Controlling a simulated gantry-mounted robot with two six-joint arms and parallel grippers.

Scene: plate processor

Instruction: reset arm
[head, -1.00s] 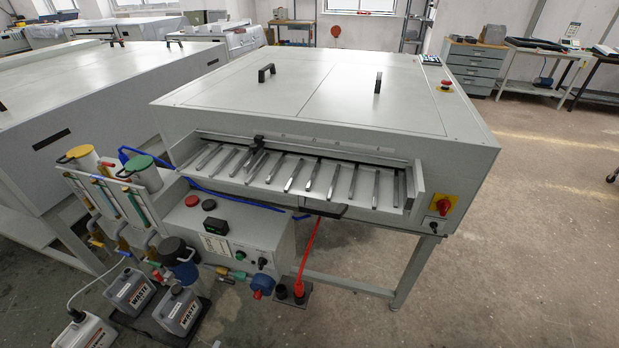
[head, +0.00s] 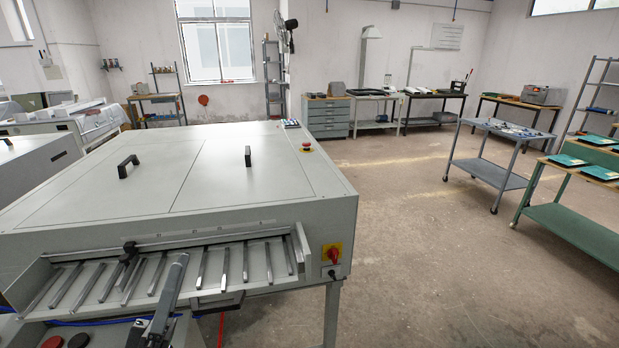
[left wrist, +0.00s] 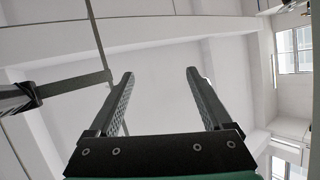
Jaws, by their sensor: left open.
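My left gripper (head: 178,262) rises from the bottom edge of the head view, in front of the plate processor's (head: 235,240) slatted feed tray (head: 22,312). Its fingers point upward. In the left wrist view the two ridged fingers (left wrist: 160,76) stand wide apart with nothing between them, and pale ceiling and beams lie beyond. The gripper is open and empty. Whether it touches the tray cannot be told, but no contact shows. My right gripper is not in view.
The processor has black lid handles (head: 248,156), a red stop button (head: 306,147) and a red-yellow switch (head: 332,254). A grey trolley (head: 493,160) and a green bench (head: 575,215) stand at the right. The floor between them is clear.

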